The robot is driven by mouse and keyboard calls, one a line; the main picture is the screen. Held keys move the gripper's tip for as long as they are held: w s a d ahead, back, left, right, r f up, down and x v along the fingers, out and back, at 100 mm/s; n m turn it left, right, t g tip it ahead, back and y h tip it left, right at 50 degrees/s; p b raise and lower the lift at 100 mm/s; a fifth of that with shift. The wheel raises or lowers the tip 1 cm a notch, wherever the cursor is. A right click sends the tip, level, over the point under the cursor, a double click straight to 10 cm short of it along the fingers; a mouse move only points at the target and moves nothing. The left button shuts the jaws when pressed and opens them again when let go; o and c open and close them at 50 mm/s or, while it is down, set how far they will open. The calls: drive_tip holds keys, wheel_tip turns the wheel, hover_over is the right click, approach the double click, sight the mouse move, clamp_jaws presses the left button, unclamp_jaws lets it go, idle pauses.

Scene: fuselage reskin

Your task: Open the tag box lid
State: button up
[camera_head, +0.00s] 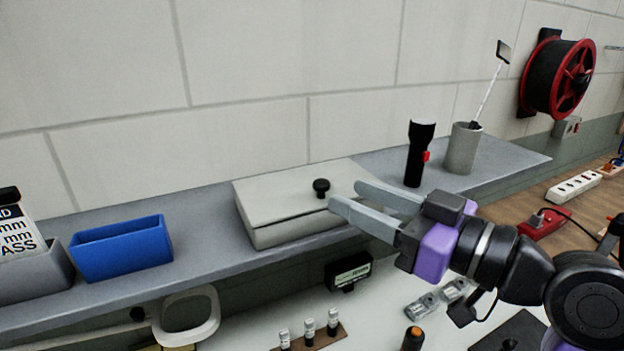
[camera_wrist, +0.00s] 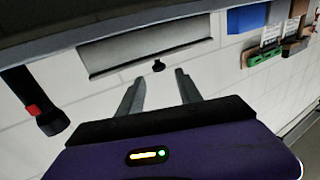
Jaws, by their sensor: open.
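The tag box is a pale grey box (camera_head: 290,233) on the grey shelf, with its lid (camera_head: 285,196) down. A black round knob (camera_head: 321,187) stands on the lid near its right front part. The box also shows in the wrist view (camera_wrist: 150,45), with the knob (camera_wrist: 158,66) below it. My gripper (camera_head: 348,194) is open, its two grey fingers pointing left toward the knob. In the wrist view the fingertips (camera_wrist: 160,77) stand on either side of the knob's line, with the knob just beyond them. Nothing is between the fingers.
On the shelf (camera_head: 205,232), a blue bin (camera_head: 122,248) stands left of the box. A black flashlight (camera_head: 415,155) and a grey cup (camera_head: 462,150) holding a mirror stick stand right of it, behind my gripper. The wall rises close behind. A small black display (camera_head: 348,270) sits below the shelf edge.

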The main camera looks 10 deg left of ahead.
sight(328, 185)
drive_tip(key=p+x, duration=0.1)
drive_tip(key=x, duration=0.6)
drive_tip(key=shift+r+p, duration=0.1)
drive_tip(key=shift+p, duration=0.25)
clamp_jaws()
drive_tip(key=shift+d, duration=0.1)
idle(1.0)
